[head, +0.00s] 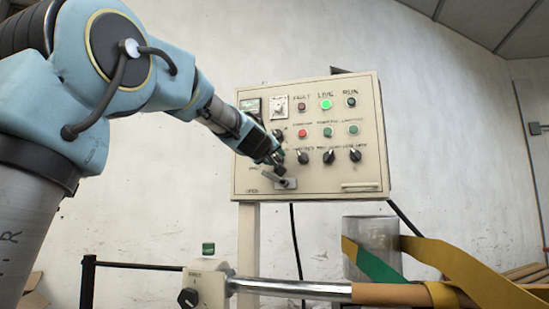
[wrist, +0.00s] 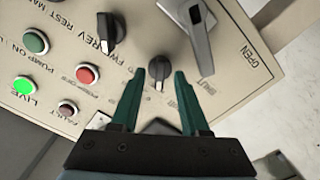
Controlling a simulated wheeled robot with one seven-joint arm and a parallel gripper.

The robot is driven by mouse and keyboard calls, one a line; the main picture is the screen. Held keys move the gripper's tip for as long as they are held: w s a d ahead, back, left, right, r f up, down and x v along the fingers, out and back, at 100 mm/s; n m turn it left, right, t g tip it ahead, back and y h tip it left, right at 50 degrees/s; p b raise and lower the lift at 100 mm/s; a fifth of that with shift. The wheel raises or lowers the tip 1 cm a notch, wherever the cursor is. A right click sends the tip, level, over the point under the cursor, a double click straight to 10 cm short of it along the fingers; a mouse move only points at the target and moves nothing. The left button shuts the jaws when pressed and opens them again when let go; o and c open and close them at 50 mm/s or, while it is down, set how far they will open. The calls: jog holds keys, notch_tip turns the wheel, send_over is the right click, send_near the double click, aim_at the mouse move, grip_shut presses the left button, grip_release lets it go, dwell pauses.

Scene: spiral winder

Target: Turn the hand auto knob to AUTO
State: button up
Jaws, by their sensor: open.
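The control panel (head: 370,110) is a cream box on a post. In the wrist view, a small dark knob (wrist: 158,68) with a pale pointer line lies between or just beyond the fingertips of my gripper (wrist: 168,76). The print around it is too blurred to read, so I cannot confirm it is the hand auto knob. My gripper is open, its green fingers around or just short of this knob; contact cannot be told. In the head view my gripper (head: 274,155) is at the panel's lower left and hides this area.
A grey lever (wrist: 196,32) marked OPEN sits close to the fingertips. Another black knob (wrist: 110,32) and a red button (wrist: 87,75) are nearby. The green LIVE lamp (head: 326,104) is lit. A roller (head: 300,288) and yellow strap (head: 450,262) lie below the panel.

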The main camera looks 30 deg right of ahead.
jog(key=shift+c, duration=0.2)
grip_shut()
jog(key=shift+m, duration=0.3)
jog(key=m, duration=0.3)
jog(key=shift+r+m+p, duration=0.1)
jog(key=shift+m+p, duration=0.2)
jog(key=shift+p, duration=0.1)
jog(key=m+p, duration=0.1)
jog(key=m, duration=0.2)
jog(key=shift+m, duration=0.3)
jog(key=m, duration=0.3)
jog(key=shift+m, duration=1.5)
